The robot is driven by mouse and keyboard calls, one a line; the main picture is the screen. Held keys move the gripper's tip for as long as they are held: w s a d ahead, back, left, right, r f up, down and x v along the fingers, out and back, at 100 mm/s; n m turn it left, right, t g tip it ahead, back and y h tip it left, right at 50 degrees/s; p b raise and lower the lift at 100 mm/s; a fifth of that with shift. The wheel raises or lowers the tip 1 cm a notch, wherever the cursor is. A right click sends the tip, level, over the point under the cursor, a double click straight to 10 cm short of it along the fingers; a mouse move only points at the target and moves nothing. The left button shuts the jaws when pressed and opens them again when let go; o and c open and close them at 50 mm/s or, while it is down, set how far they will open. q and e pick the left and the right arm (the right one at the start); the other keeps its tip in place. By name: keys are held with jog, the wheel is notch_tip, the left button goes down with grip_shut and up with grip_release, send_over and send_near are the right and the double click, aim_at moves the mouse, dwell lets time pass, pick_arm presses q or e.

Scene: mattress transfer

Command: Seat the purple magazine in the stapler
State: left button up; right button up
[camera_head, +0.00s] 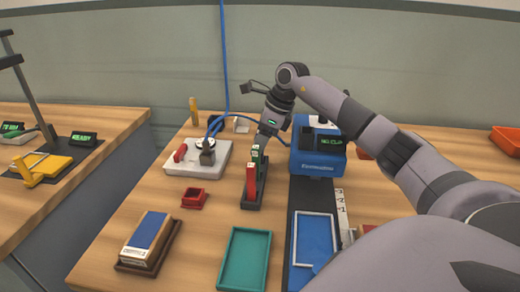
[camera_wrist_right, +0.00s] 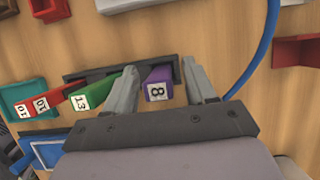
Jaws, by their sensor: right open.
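The purple magazine (camera_wrist_right: 158,84), labelled 8, stands at one end of a dark rack (camera_wrist_right: 75,77) in the right wrist view. My right gripper (camera_wrist_right: 161,88) is open, with one finger on each side of it; I cannot tell whether they touch it. A green magazine (camera_wrist_right: 95,92), labelled 13, and a red magazine (camera_wrist_right: 52,101) stand beside it. In the head view my right gripper (camera_head: 268,132) is at the rack's far end and hides the purple magazine. The blue stapler (camera_head: 311,166) stands right of the rack, its screen seeming to read NO CLIP. My left gripper is out of view.
A teal tray (camera_head: 244,287) and a dark strip holding a blue, white-framed tray (camera_head: 333,241) lie in front. A pale device (camera_head: 186,167) with blue hoses and a small red box (camera_head: 194,198) stand left of the rack. A blue-topped block (camera_head: 148,231) is front left.

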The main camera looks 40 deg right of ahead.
grip_shut()
jog(key=shift+r, duration=0.2)
